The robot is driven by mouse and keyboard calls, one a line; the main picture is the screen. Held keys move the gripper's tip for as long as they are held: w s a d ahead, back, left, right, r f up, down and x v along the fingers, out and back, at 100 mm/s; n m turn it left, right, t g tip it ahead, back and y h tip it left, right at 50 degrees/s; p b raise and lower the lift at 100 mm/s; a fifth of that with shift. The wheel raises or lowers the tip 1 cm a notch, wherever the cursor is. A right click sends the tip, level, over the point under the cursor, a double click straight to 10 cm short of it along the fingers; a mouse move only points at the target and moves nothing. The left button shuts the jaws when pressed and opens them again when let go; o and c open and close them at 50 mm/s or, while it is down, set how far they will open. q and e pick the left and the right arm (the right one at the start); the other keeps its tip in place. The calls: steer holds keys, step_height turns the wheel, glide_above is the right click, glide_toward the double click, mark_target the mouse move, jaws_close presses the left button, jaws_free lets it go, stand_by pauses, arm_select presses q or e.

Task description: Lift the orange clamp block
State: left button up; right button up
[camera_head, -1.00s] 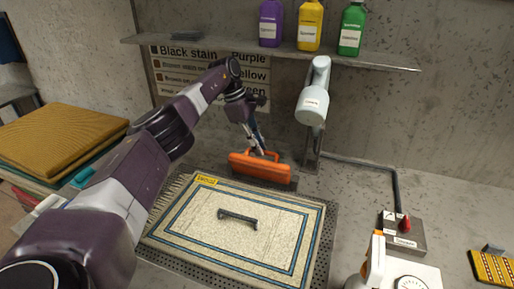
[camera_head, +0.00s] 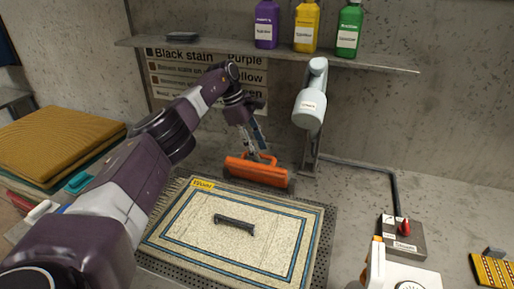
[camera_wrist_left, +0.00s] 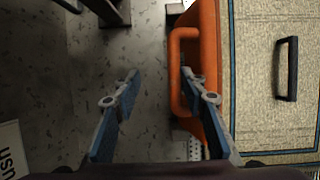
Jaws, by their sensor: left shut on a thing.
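The orange clamp block (camera_head: 258,173) is a long bar with a raised loop handle, at the back edge of the rug. My left gripper (camera_head: 254,156) reaches down to it from above and is shut on its handle. In the left wrist view the orange clamp block (camera_wrist_left: 209,40) runs along the rug's edge. There my left gripper's fingers (camera_wrist_left: 160,74) show apart, the right finger overlapping the handle loop; the exact contact is hard to see. I cannot see clear space under the block. My right gripper is not in view.
The cream rug (camera_head: 185,225) lies on a dark perforated mat, with a black handle (camera_head: 234,223) on it. A white lamp-like head (camera_head: 309,107) on a post stands right of the block. A shelf (camera_head: 200,46) with bottles is behind. A red-knobbed box (camera_head: 404,238) is at right.

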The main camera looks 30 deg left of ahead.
arm_select(q)
steer(key=shift+w, duration=0.15)
steer(key=v, duration=0.7)
steer(key=shift+r, duration=0.2)
steer(key=shift+s+a, duration=0.1)
steer(key=shift+s, duration=0.1)
stand_by(0.4)
